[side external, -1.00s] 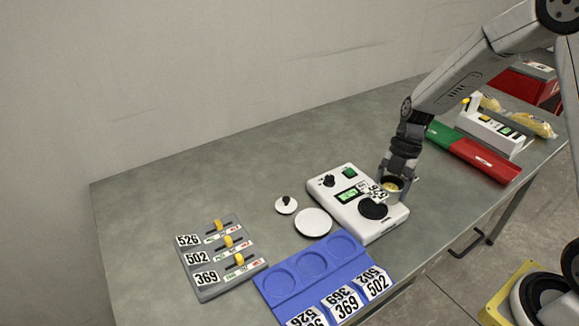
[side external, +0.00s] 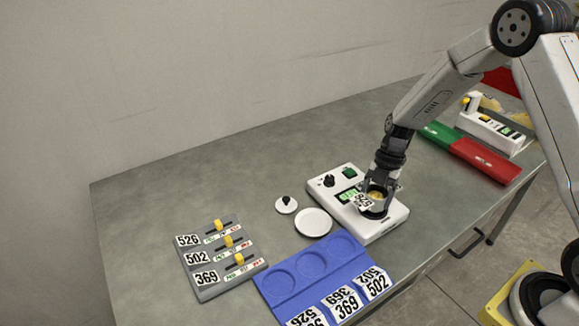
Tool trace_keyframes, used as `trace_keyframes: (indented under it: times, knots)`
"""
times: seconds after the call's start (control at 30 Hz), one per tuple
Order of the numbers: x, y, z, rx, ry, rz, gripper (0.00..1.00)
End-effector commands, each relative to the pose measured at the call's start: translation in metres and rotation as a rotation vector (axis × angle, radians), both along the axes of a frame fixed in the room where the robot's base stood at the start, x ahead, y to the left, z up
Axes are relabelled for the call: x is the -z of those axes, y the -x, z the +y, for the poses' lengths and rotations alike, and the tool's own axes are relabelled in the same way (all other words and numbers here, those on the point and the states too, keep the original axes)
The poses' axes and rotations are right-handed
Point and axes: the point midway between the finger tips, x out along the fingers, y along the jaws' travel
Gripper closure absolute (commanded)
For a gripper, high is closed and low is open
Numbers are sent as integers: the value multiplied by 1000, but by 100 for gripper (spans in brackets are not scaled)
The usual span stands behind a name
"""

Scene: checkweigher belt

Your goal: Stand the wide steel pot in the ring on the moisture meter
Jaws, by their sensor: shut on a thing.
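My gripper (side external: 377,185) is shut on the wide steel pot (side external: 376,205), which has a white number label on its side and yellowish contents. The pot is upright over the dark round ring (side external: 374,214) on the white moisture meter (side external: 340,212). The pot and gripper hide most of the ring, so I cannot tell whether the pot touches its seat. The meter has a black knob, a green switch and a lit green display, partly covered by the label.
A blue tray (side external: 284,285) with three round recesses and number cards lies in front of the meter. A white disc (side external: 313,222) and a small knobbed lid (side external: 286,205) lie left of it. A grey slider panel (side external: 208,288) stands further left. Green and red strips (side external: 486,161) lie behind right.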

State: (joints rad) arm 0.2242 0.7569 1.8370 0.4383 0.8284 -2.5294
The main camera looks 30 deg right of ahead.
Motion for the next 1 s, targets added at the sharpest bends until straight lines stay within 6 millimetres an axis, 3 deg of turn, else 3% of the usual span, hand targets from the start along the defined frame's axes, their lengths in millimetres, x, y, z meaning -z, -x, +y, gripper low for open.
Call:
trace_keyframes:
  times: [0.17,0.57,0.6,0.63,1.0]
  knots:
    - [14,0,0,2,0,0,100]
    - [17,0,0,2,0,0,100]
    - [17,0,0,1,0,-1,12]
    - [17,0,0,1,0,-1,3]
    - [15,0,0,1,1,-1,0]
